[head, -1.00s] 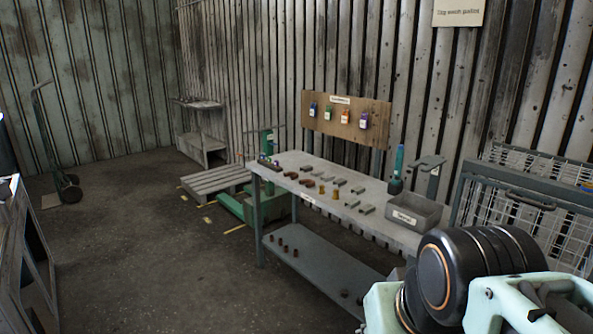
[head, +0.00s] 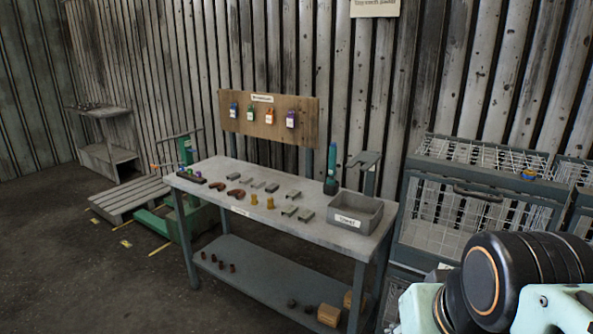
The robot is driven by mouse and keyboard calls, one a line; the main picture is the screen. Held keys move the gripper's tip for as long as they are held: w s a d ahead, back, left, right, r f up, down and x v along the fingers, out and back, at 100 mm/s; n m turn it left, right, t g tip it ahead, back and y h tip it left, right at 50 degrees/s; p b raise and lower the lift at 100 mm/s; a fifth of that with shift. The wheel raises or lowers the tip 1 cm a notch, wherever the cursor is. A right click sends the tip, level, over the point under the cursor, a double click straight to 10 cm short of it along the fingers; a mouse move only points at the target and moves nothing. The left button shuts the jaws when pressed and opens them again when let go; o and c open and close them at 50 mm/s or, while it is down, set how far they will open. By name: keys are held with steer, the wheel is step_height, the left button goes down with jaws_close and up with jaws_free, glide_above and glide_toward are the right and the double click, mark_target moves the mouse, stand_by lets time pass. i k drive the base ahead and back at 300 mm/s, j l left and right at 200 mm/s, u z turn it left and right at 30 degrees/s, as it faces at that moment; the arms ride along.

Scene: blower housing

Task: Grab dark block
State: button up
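Small blocks lie on the grey workbench (head: 290,222). Several grey blocks (head: 233,176) lie in the middle and toward the front right. A dark low block (head: 192,177) with small coloured tops lies at the left end, and a small dark piece (head: 217,185) lies beside it. Small dark pieces (head: 292,303) also lie on the lower shelf. At this size I cannot tell which one is the task's dark block. Only my arm's links show at the lower right, apart from the bench; my gripper is out of view.
A wooden pallet (head: 128,197) lies left. Floor in front is open.

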mark_target(235, 175)
steer(key=i+j+z, duration=0.2)
steer(key=i+j, duration=0.15)
steer(key=i+j+z, duration=0.2)
steer(key=i+j, duration=0.15)
steer(key=j, duration=0.2)
steer(key=i+j+z, duration=0.15)
steer(key=i+j, duration=0.15)
steer(key=j, duration=0.2)
steer(key=i+j, duration=0.2)
steer(key=j, duration=0.15)
steer(key=i+j, duration=0.25)
steer(key=j, duration=0.15)
steer(key=i+j+z, duration=0.1)
steer(key=j, duration=0.25)
steer(key=i+j, duration=0.3)
steer(key=j, duration=0.05)
